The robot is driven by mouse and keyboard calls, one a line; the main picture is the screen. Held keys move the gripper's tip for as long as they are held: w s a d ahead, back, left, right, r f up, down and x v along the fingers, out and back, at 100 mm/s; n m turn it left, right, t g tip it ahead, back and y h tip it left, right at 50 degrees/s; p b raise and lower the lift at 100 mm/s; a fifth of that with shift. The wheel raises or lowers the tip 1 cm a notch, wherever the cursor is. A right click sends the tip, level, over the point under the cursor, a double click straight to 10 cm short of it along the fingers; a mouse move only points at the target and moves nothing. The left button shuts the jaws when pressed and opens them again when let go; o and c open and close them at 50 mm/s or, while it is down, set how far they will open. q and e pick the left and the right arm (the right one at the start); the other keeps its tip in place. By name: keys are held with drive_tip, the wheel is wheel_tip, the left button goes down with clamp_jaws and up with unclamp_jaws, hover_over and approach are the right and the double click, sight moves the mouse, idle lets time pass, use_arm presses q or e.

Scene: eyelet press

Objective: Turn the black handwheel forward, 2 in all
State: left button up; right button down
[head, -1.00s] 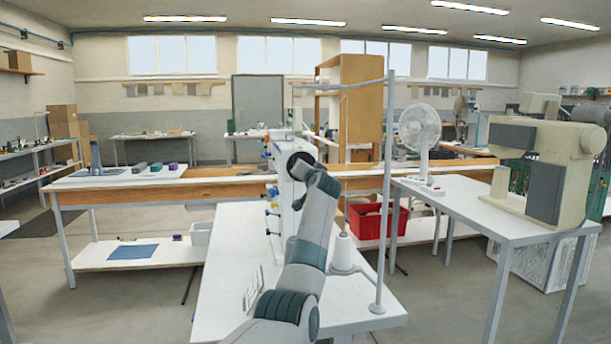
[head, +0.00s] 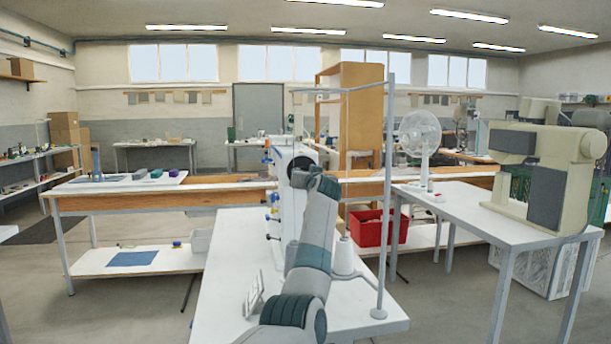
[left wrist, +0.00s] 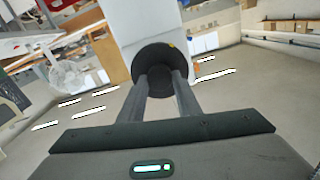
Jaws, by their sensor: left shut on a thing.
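The black handwheel (left wrist: 153,56) is a dark round disc on the end of a white machine body (left wrist: 148,25) in the left wrist view. A small yellow mark sits near its upper rim. My left gripper (left wrist: 160,77) has both fingers against the wheel's face and is shut on it. In the head view my left arm comes up from the bottom and ends at the white machine (head: 290,165). There the wrist hides most of the wheel and the fingers. My right gripper is in neither view.
The machine stands on a white table (head: 232,270). A thread stand with a tall pole (head: 387,200) and a white cone (head: 344,258) is just right of my arm. A beige machine (head: 585,180) stands on the right table. A red bin (head: 370,231) sits behind.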

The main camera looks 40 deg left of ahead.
use_arm(q)
drive_tip(key=shift+f, duration=0.25)
drive_tip(key=o, duration=1.1)
drive_tip(key=shift+c, duration=0.2)
drive_tip(key=shift+r, duration=0.15)
drive_tip(key=shift+d, duration=0.1)
drive_tip(key=b+v, duration=0.1)
drive_tip(key=v, duration=1.6)
drive_tip(key=shift+b, duration=0.3)
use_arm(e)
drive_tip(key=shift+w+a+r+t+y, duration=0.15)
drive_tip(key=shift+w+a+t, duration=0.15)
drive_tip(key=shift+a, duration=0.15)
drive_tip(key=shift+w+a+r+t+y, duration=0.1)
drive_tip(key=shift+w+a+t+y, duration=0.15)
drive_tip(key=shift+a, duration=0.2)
use_arm(q)
drive_tip(key=shift+s, duration=0.15)
